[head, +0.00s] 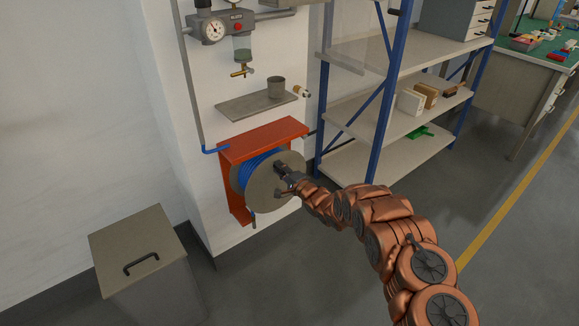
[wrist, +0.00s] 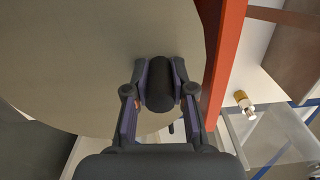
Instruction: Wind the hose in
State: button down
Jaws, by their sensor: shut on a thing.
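The hose reel (head: 250,182) has a grey round side disc and blue hose (head: 256,163) wound on it. It hangs in an orange bracket (head: 262,139) on the wall. A short end hangs below the reel. My gripper (head: 283,172) is at the disc's upper right part. In the wrist view my gripper (wrist: 160,88) is shut on a black cylindrical crank handle (wrist: 160,84), with one finger on each side. The grey disc (wrist: 90,60) fills the space behind it, and the orange bracket edge (wrist: 226,60) is close on the right.
A small wall shelf (head: 255,107) with a grey cup (head: 276,87) is above the bracket. A gauge unit (head: 214,28) is higher up. A blue-post rack (head: 385,125) stands to the right. A lidded grey bin (head: 135,245) stands at lower left. Floor in front is clear.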

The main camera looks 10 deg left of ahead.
jog(key=shift+w+d, duration=0.25)
jog(key=shift+d, duration=0.15)
jog(key=c, duration=1.2)
grip_release()
jog(key=shift+o, duration=1.1)
jog(key=shift+s, duration=0.1)
jog(key=v, duration=1.1)
jog(key=shift+s+d, duration=0.2)
jog(key=shift+s, duration=0.1)
